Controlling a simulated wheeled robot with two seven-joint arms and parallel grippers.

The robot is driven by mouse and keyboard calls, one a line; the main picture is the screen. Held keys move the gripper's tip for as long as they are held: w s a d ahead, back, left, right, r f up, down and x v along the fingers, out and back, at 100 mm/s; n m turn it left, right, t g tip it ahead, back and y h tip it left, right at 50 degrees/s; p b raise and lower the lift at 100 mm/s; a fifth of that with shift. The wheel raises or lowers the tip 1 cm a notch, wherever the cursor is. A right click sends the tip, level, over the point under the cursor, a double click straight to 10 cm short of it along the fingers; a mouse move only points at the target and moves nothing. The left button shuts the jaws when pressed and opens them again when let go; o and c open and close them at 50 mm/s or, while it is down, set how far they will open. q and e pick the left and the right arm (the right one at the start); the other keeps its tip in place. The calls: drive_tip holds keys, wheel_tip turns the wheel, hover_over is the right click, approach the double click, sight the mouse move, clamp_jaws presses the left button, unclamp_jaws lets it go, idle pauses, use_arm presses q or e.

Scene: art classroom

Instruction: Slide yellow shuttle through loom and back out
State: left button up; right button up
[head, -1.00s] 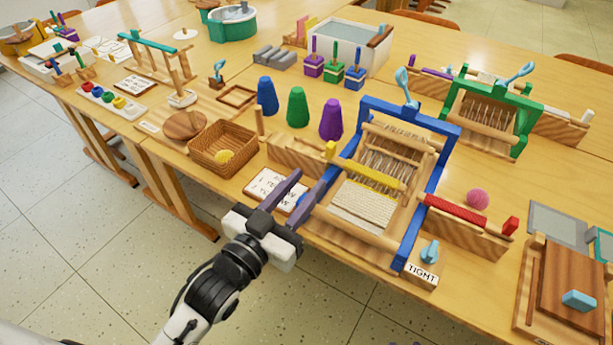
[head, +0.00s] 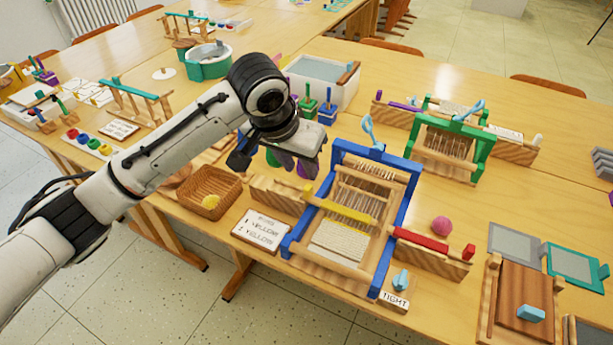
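The blue-framed loom (head: 404,205) stands at the table's front edge, with pale warp threads and a woven white part at its front. The yellow shuttle (head: 342,209) shows as a long yellow bar lying across the warp, between the woven part and the heddles. My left gripper (head: 294,166) is above the table just left of the loom's back part, apart from the yellow bar. Its fingers point down and are partly hidden by its own body and confused with the cones behind, so its opening is unclear. My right gripper is out of view.
A wooden holder (head: 283,196) stands left of the loom. A red shuttle (head: 420,240) lies on a holder at right. A card (head: 262,230), a basket (head: 186,188) with a yellow ball, a TIGHT sign (head: 394,300) and a pink ball (head: 441,226) are nearby. A green loom (head: 483,158) stands behind.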

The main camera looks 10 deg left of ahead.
sight(308, 187)
use_arm(q)
drive_tip(key=x, duration=1)
drive_tip(key=shift+a, duration=0.3)
drive_tip(key=shift+c, duration=0.2)
clamp_jaws()
